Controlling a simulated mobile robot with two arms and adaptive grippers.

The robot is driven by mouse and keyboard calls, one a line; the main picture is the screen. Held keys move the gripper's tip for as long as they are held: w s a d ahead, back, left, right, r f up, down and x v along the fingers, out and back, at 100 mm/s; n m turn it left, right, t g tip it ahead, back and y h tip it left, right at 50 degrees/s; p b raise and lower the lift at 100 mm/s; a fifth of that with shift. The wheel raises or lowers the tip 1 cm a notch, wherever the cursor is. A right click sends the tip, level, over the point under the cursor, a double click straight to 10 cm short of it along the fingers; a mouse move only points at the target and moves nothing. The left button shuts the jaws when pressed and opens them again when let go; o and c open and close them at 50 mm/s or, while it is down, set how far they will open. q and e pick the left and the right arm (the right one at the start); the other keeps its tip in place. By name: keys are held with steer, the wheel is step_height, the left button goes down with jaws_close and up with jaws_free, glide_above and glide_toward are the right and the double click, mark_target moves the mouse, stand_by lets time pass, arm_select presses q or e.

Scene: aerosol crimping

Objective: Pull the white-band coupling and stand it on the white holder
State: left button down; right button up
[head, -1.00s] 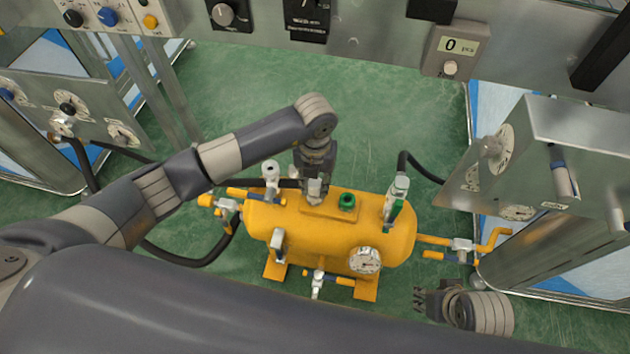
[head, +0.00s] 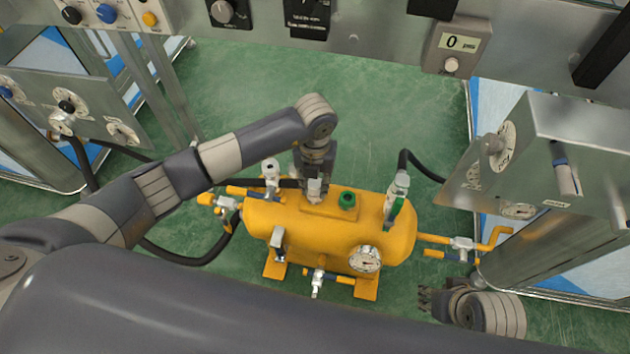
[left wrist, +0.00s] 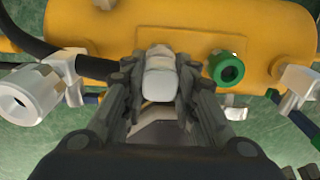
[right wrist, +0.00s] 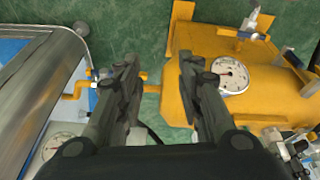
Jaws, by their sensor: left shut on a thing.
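The coupling (head: 314,187), a pale white-grey piece, is on top of the yellow tank near its middle. My left gripper (head: 314,178) points down at it and is shut on it. In the left wrist view the coupling (left wrist: 160,78) sits between the two dark fingers. I cannot tell whether it is still seated on the tank. I cannot single out the white holder with certainty. My right gripper (right wrist: 160,72) is open and empty, with the tank and floor beyond its fingers. In the head view it is low at the right (head: 424,299).
The yellow tank (head: 330,235) carries a green ring (head: 347,199) right of the coupling, a gauge (head: 366,258), and white fittings at left (head: 270,172) and right (head: 399,186). Black hoses run at both sides. A steel cabinet (head: 580,150) stands at right.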

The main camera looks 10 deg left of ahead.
steer(key=shift+a+f, duration=0.1)
steer(key=shift+f, duration=0.05)
stand_by(0.3)
steer(key=shift+f, duration=0.4)
steer(key=shift+w+r, duration=0.2)
steer(key=shift+w, duration=0.05)
steer(key=shift+s+f, duration=0.15)
steer(key=shift+f, duration=0.4)
arm_select(q)
steer(key=shift+f, duration=0.1)
arm_select(e)
steer(key=shift+r, duration=0.2)
arm_select(q)
steer(key=c, duration=1.2)
jaws_free()
arm_select(e)
steer(key=shift+a+r, duration=0.1)
